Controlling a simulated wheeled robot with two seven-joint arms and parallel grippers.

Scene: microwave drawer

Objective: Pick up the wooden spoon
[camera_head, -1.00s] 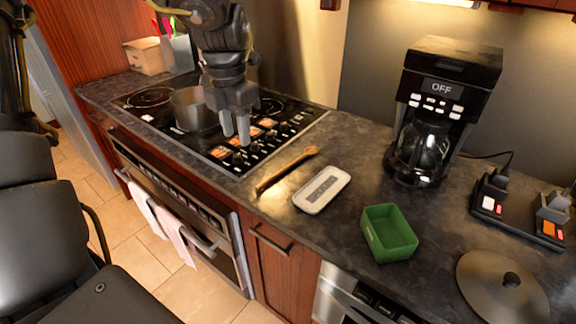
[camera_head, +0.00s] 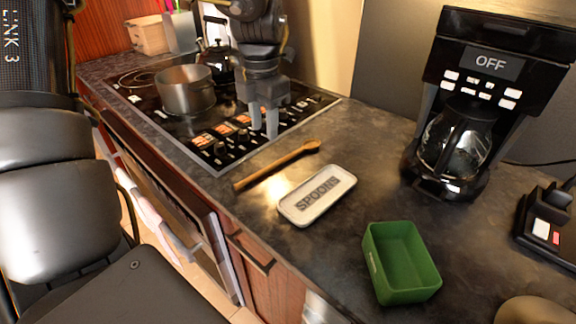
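The wooden spoon (camera_head: 277,165) lies on the dark countertop, between the cooktop and a white spoon rest. Its bowl end points to the back right and its handle end lies near the counter's front edge. My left gripper (camera_head: 264,136) hangs fingers-down over the right part of the cooktop, behind the spoon and apart from it. Its two fingers show a narrow gap with nothing between them. My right gripper is not in view.
The spoon rest (camera_head: 317,196), marked "SPOONS", lies right of the spoon. A green tray (camera_head: 401,262) and a coffee maker (camera_head: 478,100) stand further right. A metal pot (camera_head: 185,91) and a kettle (camera_head: 217,62) stand on the cooktop (camera_head: 222,140).

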